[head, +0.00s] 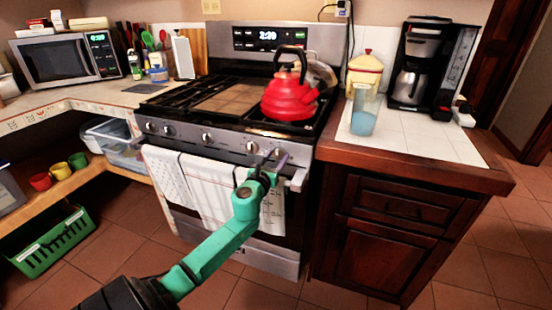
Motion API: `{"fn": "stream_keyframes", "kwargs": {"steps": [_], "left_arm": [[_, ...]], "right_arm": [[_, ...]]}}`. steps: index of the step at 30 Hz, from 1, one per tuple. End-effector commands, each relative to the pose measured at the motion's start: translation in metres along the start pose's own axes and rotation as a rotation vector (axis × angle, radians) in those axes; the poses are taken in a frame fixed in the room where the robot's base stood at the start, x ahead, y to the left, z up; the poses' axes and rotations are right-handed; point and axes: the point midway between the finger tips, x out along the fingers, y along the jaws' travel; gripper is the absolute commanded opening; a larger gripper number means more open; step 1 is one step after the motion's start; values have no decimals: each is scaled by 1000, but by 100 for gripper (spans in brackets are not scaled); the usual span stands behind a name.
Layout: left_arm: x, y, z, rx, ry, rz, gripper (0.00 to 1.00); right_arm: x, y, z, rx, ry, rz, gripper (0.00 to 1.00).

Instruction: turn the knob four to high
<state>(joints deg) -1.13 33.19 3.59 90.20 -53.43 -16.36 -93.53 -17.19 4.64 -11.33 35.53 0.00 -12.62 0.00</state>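The stove (240,100) has a row of round silver knobs along its front panel. One knob (252,147) shows just left of my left gripper. The rightmost knob (277,152) is partly hidden at the fingertips. My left gripper (274,156) is at the right part of the panel, its grey fingers apart, one on each side of that rightmost knob. I cannot tell whether they touch it. The knob's angle is too small to read. My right gripper is not in view.
A red kettle (290,94) stands on the right burners above my gripper. Towels (205,185) hang on the oven handle just below. A cup of blue liquid (365,112) and a coffee maker (420,65) stand on the right counter. The floor before the oven is clear.

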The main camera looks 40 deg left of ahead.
Motion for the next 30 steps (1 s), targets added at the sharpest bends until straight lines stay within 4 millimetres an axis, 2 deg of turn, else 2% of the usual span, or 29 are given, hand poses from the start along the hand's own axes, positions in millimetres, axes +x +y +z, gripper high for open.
{"fn": "stream_keyframes", "kwargs": {"steps": [1,2,3,11,17,30], "left_arm": [[0,0,0,0,0,0,16],[0,0,0,0,0,0,4],[0,0,0,0,0,0,3],[0,0,0,-29,1,0,3],[0,0,-1,-117,1,0,3],[0,0,-1,-473,2,0,3]], "right_arm": [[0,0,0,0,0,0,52],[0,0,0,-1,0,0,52],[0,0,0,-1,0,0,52],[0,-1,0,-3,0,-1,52],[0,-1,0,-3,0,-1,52],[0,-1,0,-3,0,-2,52]]}}
